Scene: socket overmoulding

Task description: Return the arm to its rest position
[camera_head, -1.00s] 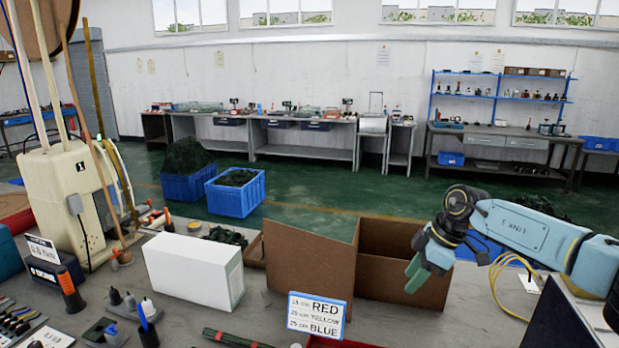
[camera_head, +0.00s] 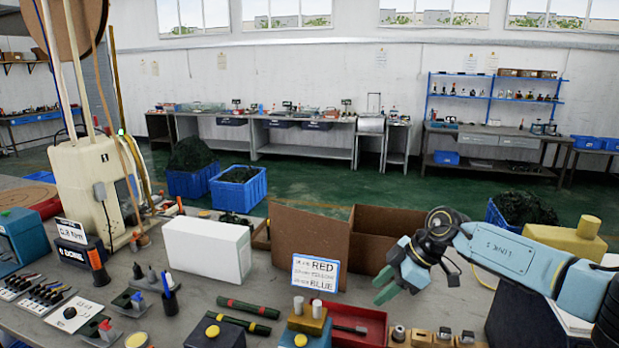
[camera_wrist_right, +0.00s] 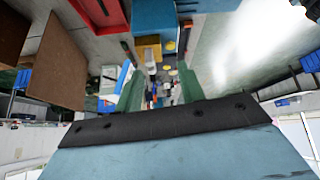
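My right arm comes in from the right in the head view, and its gripper (camera_head: 385,286) hangs over the bench in front of the open cardboard box (camera_head: 392,222). Its green fingers point left and slightly down. In the right wrist view the two green fingers (camera_wrist_right: 160,82) stand apart with a clear gap and nothing held between them. My left gripper is out of view.
The bench (camera_head: 55,335) is crowded. A white box (camera_head: 207,250), a lettered sign (camera_head: 314,273), a red tray (camera_head: 372,318) and a beige machine (camera_head: 85,190) stand left of or below the right gripper. A yellow-topped object (camera_head: 565,240) is behind the right forearm.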

